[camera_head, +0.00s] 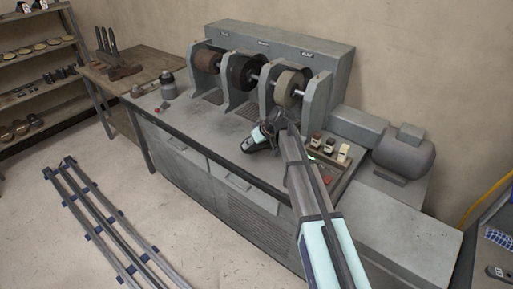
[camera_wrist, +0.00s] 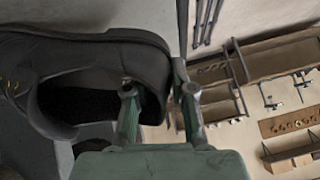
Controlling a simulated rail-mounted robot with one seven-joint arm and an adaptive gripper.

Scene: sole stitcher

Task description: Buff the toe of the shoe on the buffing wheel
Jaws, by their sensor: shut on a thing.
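A black shoe (camera_wrist: 70,55) fills the left of the wrist view, lying on its side with its opening towards my gripper and yellow marks at its left edge. My gripper (camera_wrist: 160,92) is shut on the shoe's heel wall, one finger inside the opening and one outside. The toe is not clear in the wrist view. In the head view, my arm reaches to just in front of the rightmost, pale wheel (camera_head: 289,88) of the machine. The shoe is hard to make out there among the dark parts; whether it touches the wheel cannot be told.
A brown wheel (camera_head: 207,59) and a black wheel (camera_head: 242,73) stand left of the pale one, between grey guards. A small tray of bottles (camera_head: 329,151) and a motor (camera_head: 404,152) lie to the right.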

